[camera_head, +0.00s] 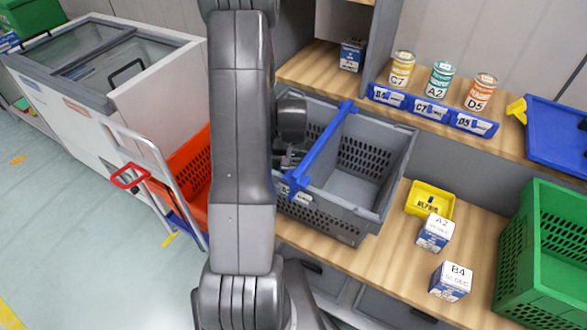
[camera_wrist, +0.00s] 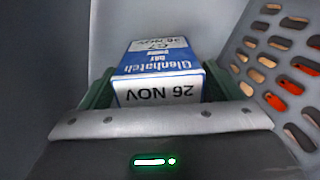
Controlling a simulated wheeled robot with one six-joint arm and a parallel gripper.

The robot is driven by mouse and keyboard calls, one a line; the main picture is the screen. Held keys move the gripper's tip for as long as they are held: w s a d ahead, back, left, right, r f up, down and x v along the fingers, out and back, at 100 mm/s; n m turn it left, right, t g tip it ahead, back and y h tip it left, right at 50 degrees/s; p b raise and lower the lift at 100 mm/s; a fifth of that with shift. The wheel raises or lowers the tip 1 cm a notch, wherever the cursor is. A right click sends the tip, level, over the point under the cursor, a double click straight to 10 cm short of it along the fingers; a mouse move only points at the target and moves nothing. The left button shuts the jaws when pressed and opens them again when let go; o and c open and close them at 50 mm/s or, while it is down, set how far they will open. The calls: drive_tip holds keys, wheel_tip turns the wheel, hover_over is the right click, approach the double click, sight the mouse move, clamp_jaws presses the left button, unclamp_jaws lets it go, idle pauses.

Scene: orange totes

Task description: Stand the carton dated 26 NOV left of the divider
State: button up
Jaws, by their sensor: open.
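The carton dated 26 NOV (camera_wrist: 160,75) is white and blue and shows in the wrist view with its date upside down. It is inside the grey crate (camera_head: 345,225); I cannot tell which of its faces is up. My gripper (camera_head: 287,160) is down in the crate, left of the blue divider (camera_head: 322,148). Its green-padded fingers are open, one on each side of the carton. Whether the pads touch it is unclear. In the head view the arm and gripper hide the carton. The crate's right compartment looks empty.
The crate's perforated wall (camera_wrist: 285,65) is close on the right in the wrist view. A yellow bin (camera_head: 430,200), two cartons (camera_head: 436,233) (camera_head: 451,281) and a green crate (camera_head: 545,255) stand to the right. Several cans (camera_head: 440,80) stand on the shelf behind. An orange basket (camera_head: 188,168) is left.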

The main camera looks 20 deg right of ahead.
wheel_tip(320, 180, up, 12)
drive_tip(key=shift+r, duration=0.15)
idle(0.4)
